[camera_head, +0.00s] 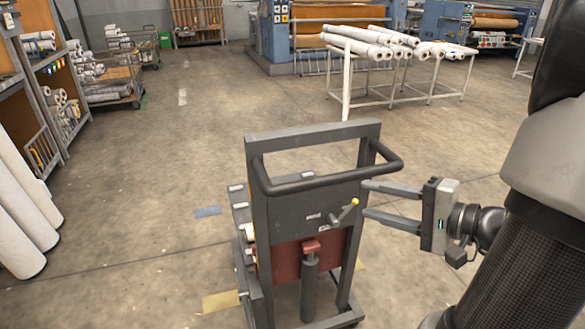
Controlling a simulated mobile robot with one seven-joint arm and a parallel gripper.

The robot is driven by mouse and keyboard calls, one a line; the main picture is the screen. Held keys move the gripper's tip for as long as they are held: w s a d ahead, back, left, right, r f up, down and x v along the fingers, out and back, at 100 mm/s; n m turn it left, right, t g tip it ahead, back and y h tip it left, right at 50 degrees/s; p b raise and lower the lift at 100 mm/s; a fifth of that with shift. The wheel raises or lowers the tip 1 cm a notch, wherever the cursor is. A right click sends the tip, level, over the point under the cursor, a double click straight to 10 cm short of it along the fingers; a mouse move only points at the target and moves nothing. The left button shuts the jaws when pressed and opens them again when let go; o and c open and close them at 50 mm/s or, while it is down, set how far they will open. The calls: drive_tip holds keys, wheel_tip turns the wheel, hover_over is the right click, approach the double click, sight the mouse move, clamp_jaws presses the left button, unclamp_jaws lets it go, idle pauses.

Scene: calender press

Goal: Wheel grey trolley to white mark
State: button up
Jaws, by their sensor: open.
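The grey trolley (312,135) stands upright in front of me at the picture's centre. It has a dark push bar (325,181) bent out towards me, a red panel and a small yellow-tipped lever (348,209). My gripper (369,200) is open and empty, just right of the trolley's frame and below the bar's right end. Its two fingers point left at the trolley; I cannot tell whether they touch it. A white mark (182,97) lies on the floor far off at upper left, with a second pale one (186,64) beyond it.
A blue-grey floor patch (208,211) and a yellow one (221,301) lie left of the trolley. Shelves (38,85), white rolls (22,205) and a roll cart (112,97) line the left. A table of rolls (395,88) stands back right. The floor between is clear.

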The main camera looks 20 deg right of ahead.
drive_tip(key=w+a+f, duration=0.1)
drive_tip(key=w+a, duration=0.1)
drive_tip(key=w, duration=0.6)
drive_tip(key=w+a+f+m+t+h+b, duration=0.1)
drive_tip(key=w+a+f, duration=0.1)
drive_tip(key=w, duration=0.5)
drive_tip(key=shift+w+t, duration=0.3)
drive_tip(key=shift+w, duration=0.1)
clamp_jaws()
